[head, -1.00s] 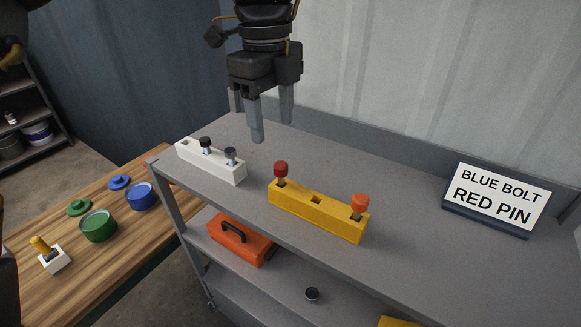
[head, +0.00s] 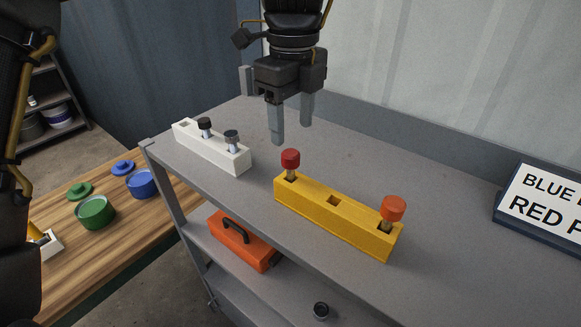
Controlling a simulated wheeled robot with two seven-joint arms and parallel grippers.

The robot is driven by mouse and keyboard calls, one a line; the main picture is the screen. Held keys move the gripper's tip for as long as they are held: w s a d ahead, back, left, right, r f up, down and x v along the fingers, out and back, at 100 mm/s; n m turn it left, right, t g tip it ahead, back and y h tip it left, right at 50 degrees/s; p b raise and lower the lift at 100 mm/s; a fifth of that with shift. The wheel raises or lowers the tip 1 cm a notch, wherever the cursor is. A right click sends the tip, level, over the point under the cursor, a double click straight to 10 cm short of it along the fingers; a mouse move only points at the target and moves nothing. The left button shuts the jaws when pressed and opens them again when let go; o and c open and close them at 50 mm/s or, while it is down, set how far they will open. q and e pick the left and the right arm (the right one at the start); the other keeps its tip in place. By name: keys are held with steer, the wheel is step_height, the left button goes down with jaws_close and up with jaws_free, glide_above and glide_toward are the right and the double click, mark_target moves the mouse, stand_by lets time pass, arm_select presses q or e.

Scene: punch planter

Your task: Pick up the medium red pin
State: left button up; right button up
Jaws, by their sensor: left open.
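A red-capped pin (head: 290,159) stands upright in the left end hole of a yellow block (head: 338,218) on the grey shelf top. An orange-capped pin (head: 392,209) stands in the block's right end hole. The middle hole is empty. My left gripper (head: 292,128) points down with its fingers apart and nothing between them. In the picture it is just above the red-capped pin; the fingers do not appear to touch it. My right gripper is not in view.
A sign (head: 545,205), partly cut off, stands at right. An orange toolbox (head: 240,240) sits on the lower shelf. A wooden table (head: 120,235) holds green and blue pots.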

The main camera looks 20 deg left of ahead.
mark_target(291, 153)
arm_select(q)
step_height(291, 153, down, 3)
steer(key=shift+f, duration=0.2)
steer(key=shift+w+f, duration=0.15)
steer(key=shift+f, duration=0.05)
steer(key=shift+f+p, duration=0.2)
steer(key=shift+p, duration=0.25)
steer(key=f, duration=0.1)
steer(key=f+p, duration=0.2)
steer(key=shift+s+a+f, duration=0.1)
steer(key=shift+s+f, duration=0.15)
steer(key=shift+s, duration=0.05)
steer(key=shift+w+f, duration=0.15)
steer(key=shift+f, duration=0.45)
steer(key=shift+c, duration=0.9)
steer(key=c, duration=1)
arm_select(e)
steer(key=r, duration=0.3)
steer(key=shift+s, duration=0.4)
